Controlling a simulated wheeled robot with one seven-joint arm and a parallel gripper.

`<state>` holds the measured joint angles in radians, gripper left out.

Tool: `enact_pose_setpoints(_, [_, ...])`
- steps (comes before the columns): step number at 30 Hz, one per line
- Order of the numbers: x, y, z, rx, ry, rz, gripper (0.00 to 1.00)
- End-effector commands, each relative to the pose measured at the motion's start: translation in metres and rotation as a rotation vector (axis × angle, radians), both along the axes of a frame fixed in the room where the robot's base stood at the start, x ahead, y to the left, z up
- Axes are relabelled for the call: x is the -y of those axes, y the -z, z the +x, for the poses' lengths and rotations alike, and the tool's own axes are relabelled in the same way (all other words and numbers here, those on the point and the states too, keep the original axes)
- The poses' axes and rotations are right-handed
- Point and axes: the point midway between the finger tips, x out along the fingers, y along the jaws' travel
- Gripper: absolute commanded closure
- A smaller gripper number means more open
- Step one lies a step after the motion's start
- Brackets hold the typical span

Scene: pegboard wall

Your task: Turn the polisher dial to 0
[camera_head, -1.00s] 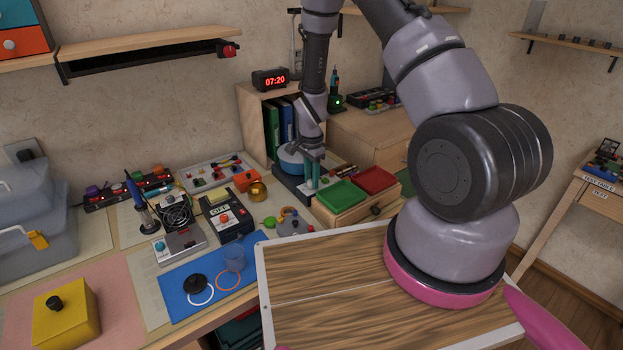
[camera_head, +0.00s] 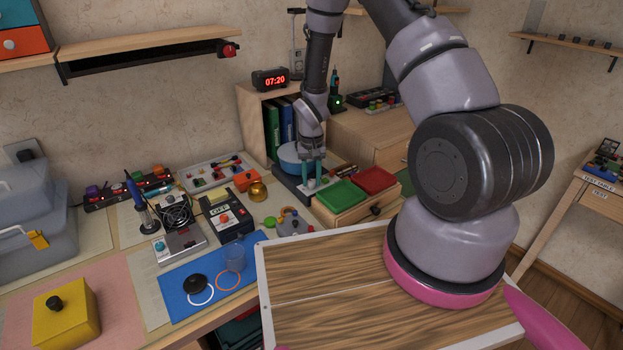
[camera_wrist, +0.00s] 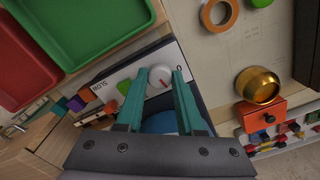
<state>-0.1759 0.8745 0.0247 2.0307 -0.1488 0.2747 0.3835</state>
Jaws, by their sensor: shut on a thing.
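The polisher (camera_head: 287,180) is a dark box with a blue round pad (camera_head: 290,153) on top, beside the small shelf in the head view. In the wrist view its white front panel (camera_wrist: 125,83) reads SLOW at one end and 0 at the other. The white dial (camera_wrist: 158,78) with a red mark sits on that panel near the 0. My gripper (camera_head: 312,183) is down at the panel. In the wrist view its teal fingers (camera_wrist: 160,74) are on either side of the dial, shut on it. The fingers cover the dial's edges, and its exact setting is unclear.
A green tray (camera_head: 342,194) and a red tray (camera_head: 376,180) stand close on the right. A brass bowl (camera_wrist: 258,85) and an orange block (camera_wrist: 262,115) lie nearby. Several tools fill the bench to the left.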

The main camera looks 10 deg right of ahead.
Motion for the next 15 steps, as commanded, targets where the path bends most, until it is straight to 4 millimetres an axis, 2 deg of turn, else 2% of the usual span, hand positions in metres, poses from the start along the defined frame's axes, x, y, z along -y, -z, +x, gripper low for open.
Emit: enact_pose_setpoints(15, [0.0005, -0.0006, 0.0013, 0.003, -0.488, 0.0, 1.0])
